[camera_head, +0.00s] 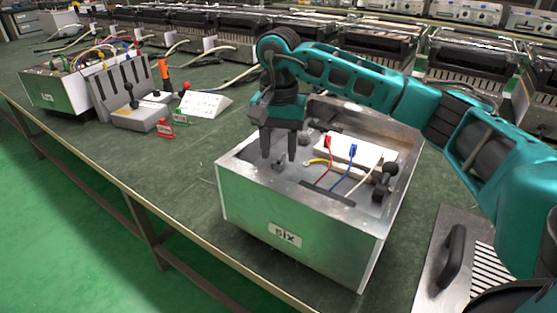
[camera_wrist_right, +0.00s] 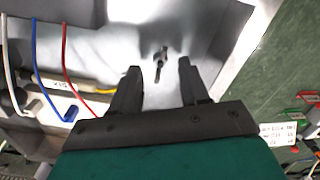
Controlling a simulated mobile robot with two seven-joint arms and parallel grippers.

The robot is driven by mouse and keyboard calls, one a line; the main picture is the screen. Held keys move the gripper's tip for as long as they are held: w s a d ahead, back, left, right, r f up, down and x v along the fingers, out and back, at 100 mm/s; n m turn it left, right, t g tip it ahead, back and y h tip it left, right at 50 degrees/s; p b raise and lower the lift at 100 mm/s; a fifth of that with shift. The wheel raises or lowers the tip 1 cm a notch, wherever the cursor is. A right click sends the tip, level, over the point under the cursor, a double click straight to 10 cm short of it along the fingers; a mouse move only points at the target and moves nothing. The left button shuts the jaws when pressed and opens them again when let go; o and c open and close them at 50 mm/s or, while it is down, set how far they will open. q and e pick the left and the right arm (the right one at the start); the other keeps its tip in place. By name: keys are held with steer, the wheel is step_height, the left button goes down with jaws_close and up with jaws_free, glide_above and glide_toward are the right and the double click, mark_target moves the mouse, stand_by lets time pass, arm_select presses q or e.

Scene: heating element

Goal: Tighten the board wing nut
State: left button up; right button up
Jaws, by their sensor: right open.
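A small dark wing nut (camera_wrist_right: 161,57) stands on the grey metal floor of the open box (camera_head: 300,232) labelled "six". In the wrist view its wings look narrow and run nearly along the picture's height. My right gripper (camera_head: 279,155) points down into the left part of this box. Its two dark fingers are apart, one on each side of the wing nut in the head view; nothing is between them in contact that I can see. In the wrist view the right gripper (camera_wrist_right: 158,70) has the nut just beyond its fingertips. My left gripper is not in view.
A white block (camera_head: 355,155) with red, blue, white and yellow wires is in the box, with a dark knob (camera_head: 387,174) at right. A metal plate with a black handle (camera_head: 452,255) lies right. A sloped white sign (camera_head: 204,104) and control box (camera_head: 140,113) stand left.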

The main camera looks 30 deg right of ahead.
mark_target(279, 163)
steer(key=shift+f, duration=1.1)
jaws_close()
